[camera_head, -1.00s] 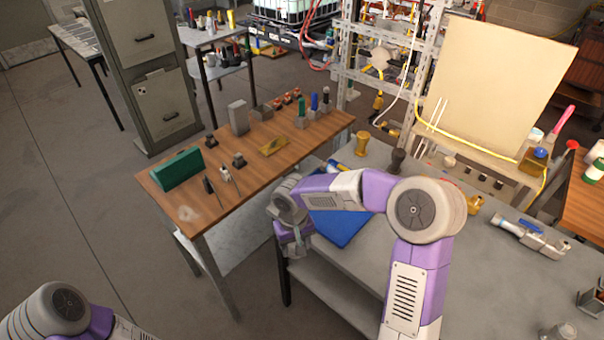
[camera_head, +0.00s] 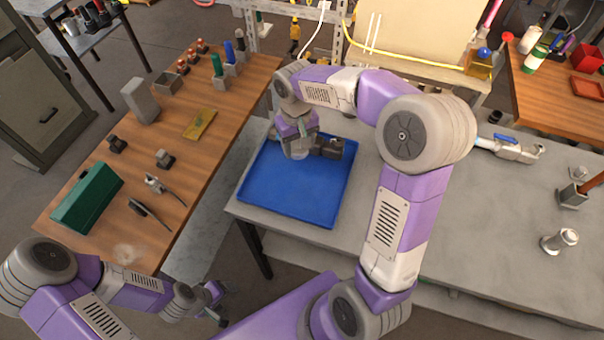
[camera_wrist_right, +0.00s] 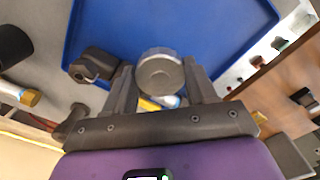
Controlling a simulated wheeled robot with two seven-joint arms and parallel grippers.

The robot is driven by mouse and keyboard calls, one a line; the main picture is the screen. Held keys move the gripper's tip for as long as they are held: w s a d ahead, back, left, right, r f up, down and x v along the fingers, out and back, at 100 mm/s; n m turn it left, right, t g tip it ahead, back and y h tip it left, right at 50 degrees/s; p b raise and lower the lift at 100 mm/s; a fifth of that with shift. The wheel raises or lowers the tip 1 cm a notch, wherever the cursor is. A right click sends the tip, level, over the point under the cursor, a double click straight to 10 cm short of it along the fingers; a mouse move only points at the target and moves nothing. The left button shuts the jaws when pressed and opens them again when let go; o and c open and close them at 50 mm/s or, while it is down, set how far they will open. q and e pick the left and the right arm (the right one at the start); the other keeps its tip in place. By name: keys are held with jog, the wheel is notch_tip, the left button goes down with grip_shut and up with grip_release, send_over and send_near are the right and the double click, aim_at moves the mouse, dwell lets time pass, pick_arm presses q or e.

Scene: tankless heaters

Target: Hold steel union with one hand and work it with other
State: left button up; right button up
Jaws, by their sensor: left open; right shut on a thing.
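My right gripper (camera_head: 298,148) reaches down over the blue tray (camera_head: 290,197). In the right wrist view its fingers (camera_wrist_right: 160,85) are shut on a round grey metal piece, which looks like the steel union (camera_wrist_right: 159,72). My left gripper (camera_head: 215,303) is open and empty, low in front of the wooden table, apart from the union.
The wooden table (camera_head: 185,160) at left holds a green box (camera_head: 87,198), a grey block (camera_head: 140,102), pliers-like tools and small fittings. The grey bench (camera_head: 480,215) has a blue-handled valve (camera_head: 508,149) and a steel cylinder (camera_head: 559,241) at right. Most of the tray's front is clear.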

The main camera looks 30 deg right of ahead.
aim_at(301, 171)
jog(key=shift+s+d+f, duration=0.1)
jog(key=shift+d+f, duration=0.05)
jog(key=shift+d, duration=0.2)
notch_tip(301, 171, down, 9)
jog(key=b, duration=0.2)
jog(key=shift+f+b, duration=0.1)
jog(key=shift+b, duration=0.25)
jog(key=shift+f, duration=0.2)
jog(key=o, duration=1.2)
jog(key=shift+c, duration=0.2)
jog(key=shift+r, duration=0.15)
